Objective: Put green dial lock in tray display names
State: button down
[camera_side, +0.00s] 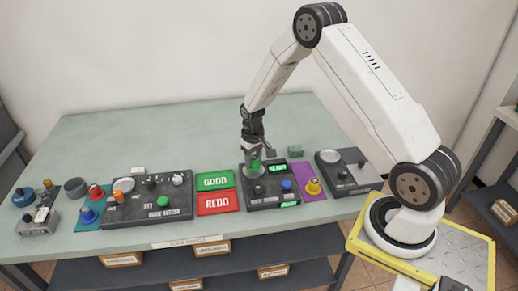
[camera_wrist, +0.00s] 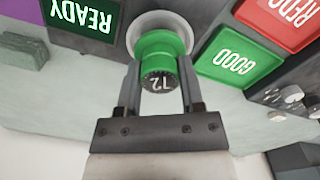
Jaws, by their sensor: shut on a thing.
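A green dial lock (camera_side: 255,165) is held between the fingers of my gripper (camera_side: 256,157). In the wrist view the green lock (camera_wrist: 160,45) has a dark numbered dial showing 72, with one finger on each side. Behind it is a round pale socket (camera_wrist: 133,30) of a dark tester box (camera_side: 262,202); I cannot tell whether the lock touches the socket. The box's display (camera_wrist: 82,14) reads READY in green. A green tray (camera_side: 201,187) marked GOOD and a red tray (camera_side: 203,210) marked REDO lie just left of the box in the side view.
A dark control panel (camera_side: 125,213) with knobs stands left of the trays. A purple mat (camera_side: 302,170) with a yellow lock (camera_side: 313,187) and another dark device (camera_side: 345,176) are on the right. Several small parts lie at the far left. The back of the table (camera_side: 150,135) is clear.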

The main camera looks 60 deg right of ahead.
jog(key=shift+r, duration=1.25)
send_near(225, 180)
jog(key=shift+a+r, duration=0.1)
jog(key=shift+r, duration=0.05)
jog(key=shift+f, duration=2.1)
jog(key=shift+f, duration=1.2)
dwell(0.4)
